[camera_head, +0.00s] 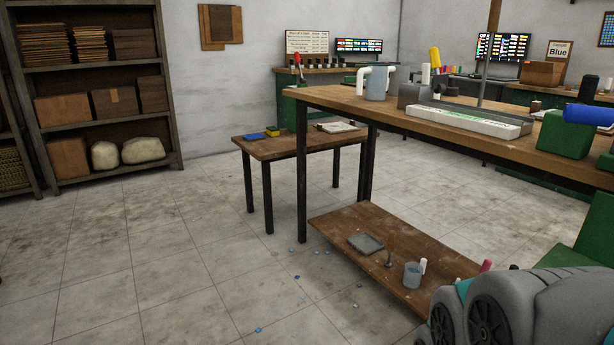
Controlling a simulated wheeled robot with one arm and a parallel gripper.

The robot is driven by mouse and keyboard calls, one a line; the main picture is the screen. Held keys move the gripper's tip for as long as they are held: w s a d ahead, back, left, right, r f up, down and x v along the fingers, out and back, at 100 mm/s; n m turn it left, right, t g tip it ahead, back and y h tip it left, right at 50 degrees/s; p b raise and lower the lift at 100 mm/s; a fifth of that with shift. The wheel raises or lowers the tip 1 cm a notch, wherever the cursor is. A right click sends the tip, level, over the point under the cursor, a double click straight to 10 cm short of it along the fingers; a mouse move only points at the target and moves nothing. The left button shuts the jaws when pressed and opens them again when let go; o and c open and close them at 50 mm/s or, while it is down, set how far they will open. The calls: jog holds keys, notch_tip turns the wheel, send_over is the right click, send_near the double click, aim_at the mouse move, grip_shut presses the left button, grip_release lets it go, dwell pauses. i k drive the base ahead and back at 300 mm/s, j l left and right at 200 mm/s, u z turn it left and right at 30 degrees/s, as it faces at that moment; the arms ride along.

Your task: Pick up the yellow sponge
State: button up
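A small yellow block (272,131), which may be the yellow sponge, lies on the low wooden table (290,147) in the middle of the view. It is too small to tell its material. A flat blue item (252,136) lies just left of it. Grey rounded parts with teal at the bottom right look like my own arm. My gripper is not in view.
A tall workbench (322,98) with a lower shelf (340,230) stands on the right, near the low table. It bears cups, a pale tray and a green block. A shelf rack (100,73) stands at the back left. The tiled floor (150,260) at left is mostly clear, with small blue bits near the bench.

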aim_at(272, 132)
jog(key=i+u, duration=0.1)
jog(key=i, duration=0.4)
jog(key=i+l+u, duration=0.15)
jog(key=i, duration=0.35)
jog(key=i+l+u, duration=0.1)
jog(key=i, duration=0.4)
jog(key=i+l+u, duration=0.15)
jog(key=i, duration=0.35)
jog(key=i+l+u, duration=0.1)
jog(key=i+l, duration=0.2)
jog(key=i, duration=0.15)
jog(key=i+j, duration=0.3)
jog(key=i, duration=0.3)
jog(key=i+j+z, duration=0.1)
jog(key=i+j, duration=0.2)
jog(key=i, duration=0.3)
jog(key=i+j, duration=0.3)
jog(key=i, duration=0.25)
jog(key=i+j+z, duration=0.15)
jog(key=i+j, duration=0.2)
jog(key=i, duration=0.25)
